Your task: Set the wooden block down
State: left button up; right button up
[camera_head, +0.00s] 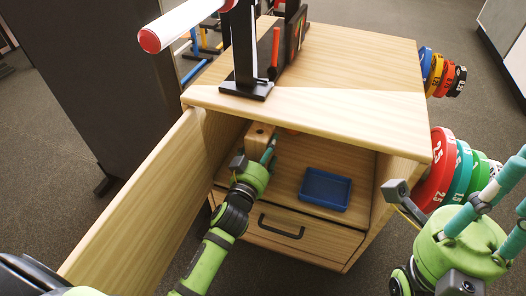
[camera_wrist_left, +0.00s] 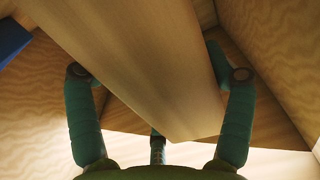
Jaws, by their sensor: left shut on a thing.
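The wooden block (camera_head: 258,135) is a light-wood piece inside the open upper compartment of the cabinet (camera_head: 325,118), near its left side. My left gripper (camera_head: 268,150) reaches in from the front and is shut on the block. In the left wrist view the block (camera_wrist_left: 150,70) runs between the teal fingers of my left gripper (camera_wrist_left: 159,75). I cannot tell whether its far end touches the compartment floor. My right gripper (camera_head: 505,200) is at the right edge, outside the cabinet and partly cut off; no object shows in its visible part.
A blue tray (camera_head: 325,205) lies on the compartment floor, right of the block. The cabinet door (camera_head: 140,215) stands open at left. A closed drawer (camera_head: 290,240) is below. A black stand (camera_head: 246,85) stands on top. Weight plates (camera_head: 437,175) hang on the right side.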

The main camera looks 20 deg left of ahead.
pick_arm(q)
jog(key=shift+w+a+r, duration=0.1)
jog(key=shift+f, duration=0.2)
jog(key=o, duration=1.4)
